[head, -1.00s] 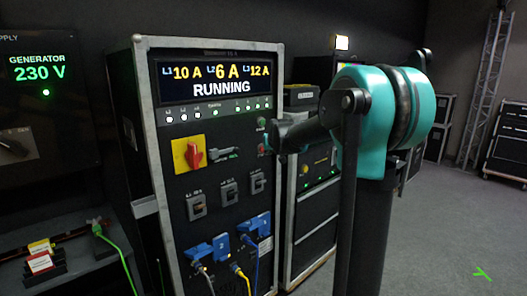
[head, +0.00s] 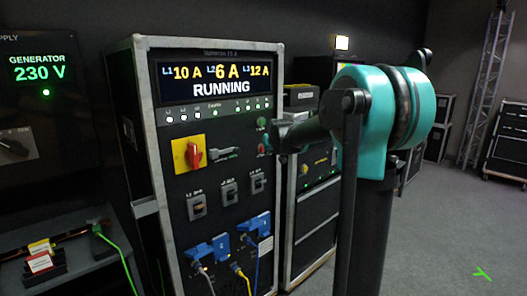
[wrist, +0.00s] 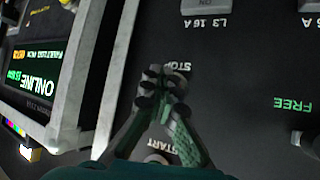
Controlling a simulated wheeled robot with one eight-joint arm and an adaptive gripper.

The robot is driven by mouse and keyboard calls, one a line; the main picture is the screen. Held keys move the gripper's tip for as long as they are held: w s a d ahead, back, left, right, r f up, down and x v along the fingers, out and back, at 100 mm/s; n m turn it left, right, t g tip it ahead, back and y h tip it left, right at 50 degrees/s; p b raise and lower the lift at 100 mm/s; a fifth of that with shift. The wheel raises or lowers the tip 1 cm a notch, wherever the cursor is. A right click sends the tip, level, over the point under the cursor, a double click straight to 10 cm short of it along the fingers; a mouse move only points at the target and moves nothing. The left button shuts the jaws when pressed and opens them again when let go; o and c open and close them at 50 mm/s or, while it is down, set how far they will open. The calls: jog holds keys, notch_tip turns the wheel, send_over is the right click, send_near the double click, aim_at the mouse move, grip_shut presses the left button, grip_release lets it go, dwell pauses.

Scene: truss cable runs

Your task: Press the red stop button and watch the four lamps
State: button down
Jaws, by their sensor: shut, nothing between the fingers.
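The red stop button (head: 261,149) shows as a small red patch on the black rack panel in the head view, partly covered by my gripper (head: 269,146). In the wrist view my gripper (wrist: 162,82) is shut and empty, its fingertips just beside the upside-down STOP label (wrist: 177,67). The fingertips hide the button there; I cannot tell whether they touch it. The display (head: 217,79) reads RUNNING, with 10 A, 6 A and 12 A. Below it, a row of small lamps (head: 250,107) is lit, pale white to green; which ones the task means is unclear.
The green start button (head: 262,124) sits just above the stop button. A red rotary switch (head: 194,154) on a yellow plate is to the left. Blue plugs (head: 228,240) with cables stick out lower down. The generator panel (head: 42,75) reads 230 V.

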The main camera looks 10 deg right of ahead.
jog(key=shift+w+a, duration=0.1)
jog(key=shift+w, duration=0.05)
jog(key=shift+w+a, duration=0.15)
jog(key=shift+w, duration=0.05)
jog(key=shift+w+a, duration=0.25)
jog(key=shift+w, duration=0.05)
dwell(0.9)
dwell(0.4)
jog(key=shift+s+d, duration=0.5)
jog(key=shift+s, duration=0.15)
jog(key=shift+s+d, duration=0.1)
jog(key=s+d, duration=0.1)
jog(key=s, duration=0.1)
jog(key=s+d, duration=0.1)
jog(key=shift+s+d, duration=0.35)
jog(key=shift+s, duration=0.05)
dwell(0.4)
